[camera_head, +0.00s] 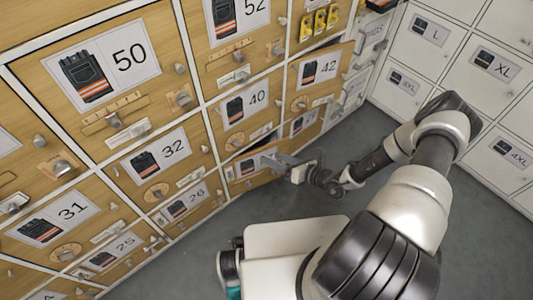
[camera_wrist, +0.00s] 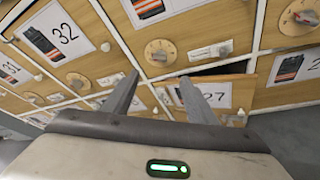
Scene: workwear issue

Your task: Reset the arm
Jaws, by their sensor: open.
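My gripper (camera_head: 276,160) is at the end of my outstretched arm, low in front of the wooden lockers in the head view. In the wrist view my gripper (camera_wrist: 159,82) shows two grey fingers spread apart, with nothing held between them. The fingers point at the locker fronts. The locker door labelled 27 (camera_wrist: 246,92) is just beyond the right finger and stands slightly ajar, with a dark gap along its top. In the head view the same door (camera_head: 243,166) is partly hidden by my gripper. I cannot tell whether a finger touches it.
Wooden lockers with numbered labels, such as 40 (camera_head: 240,108) and 32 (camera_head: 152,157), fill the left and middle. White lockers with size labels, such as XL (camera_head: 494,65), stand at the right.

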